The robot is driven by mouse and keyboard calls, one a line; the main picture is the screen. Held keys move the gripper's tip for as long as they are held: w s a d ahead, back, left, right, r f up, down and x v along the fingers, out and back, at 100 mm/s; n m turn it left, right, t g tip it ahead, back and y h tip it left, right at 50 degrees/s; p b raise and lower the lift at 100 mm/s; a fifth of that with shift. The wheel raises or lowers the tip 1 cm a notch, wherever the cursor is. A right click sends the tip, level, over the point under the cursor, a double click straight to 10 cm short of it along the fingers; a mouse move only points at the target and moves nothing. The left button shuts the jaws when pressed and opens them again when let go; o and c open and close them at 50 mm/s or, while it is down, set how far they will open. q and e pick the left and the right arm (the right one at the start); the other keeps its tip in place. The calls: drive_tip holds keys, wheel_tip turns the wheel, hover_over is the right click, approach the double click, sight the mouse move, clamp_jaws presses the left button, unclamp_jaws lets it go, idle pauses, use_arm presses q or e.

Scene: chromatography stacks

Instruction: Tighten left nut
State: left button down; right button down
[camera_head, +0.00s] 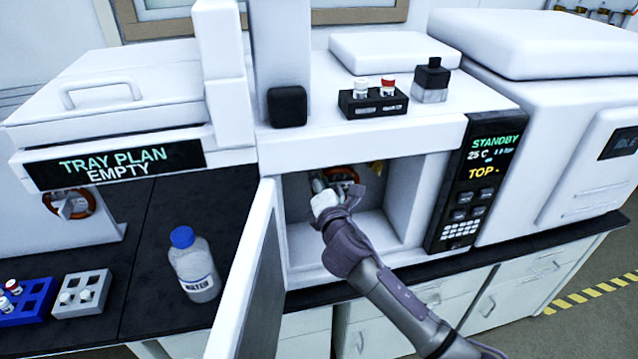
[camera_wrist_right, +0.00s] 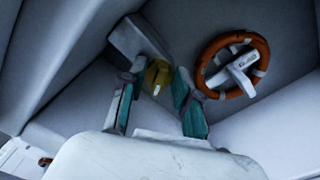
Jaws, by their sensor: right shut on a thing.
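In the right wrist view a yellow brass-like nut (camera_wrist_right: 157,76) sits at a grey block (camera_wrist_right: 138,42) on the oven's inner wall. My right gripper (camera_wrist_right: 161,82) has its teal-padded fingers on either side of this nut and is shut on it. In the head view the right gripper (camera_head: 321,184) reaches into the open oven, and its hand hides this left nut. Another yellow fitting (camera_head: 377,167) shows further right in the oven. An orange coil ring (camera_head: 347,173) with a white holder hangs between them; it also shows in the wrist view (camera_wrist_right: 263,47). My left gripper is out of view.
The open oven door (camera_head: 246,272) stands left of my right arm. The oven's side walls and floor (camera_head: 370,231) are close around the hand. A blue-capped bottle (camera_head: 194,265) and vial racks (camera_head: 80,292) stand on the dark bench to the left.

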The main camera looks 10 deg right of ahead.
drive_tip(key=m+b, duration=0.1)
drive_tip(key=m, duration=0.5)
drive_tip(key=shift+f, duration=0.15)
idle(0.6)
drive_tip(key=c, duration=1.2)
unclamp_jaws()
drive_tip(key=s, duration=1.2)
drive_tip(key=shift+d, duration=0.25)
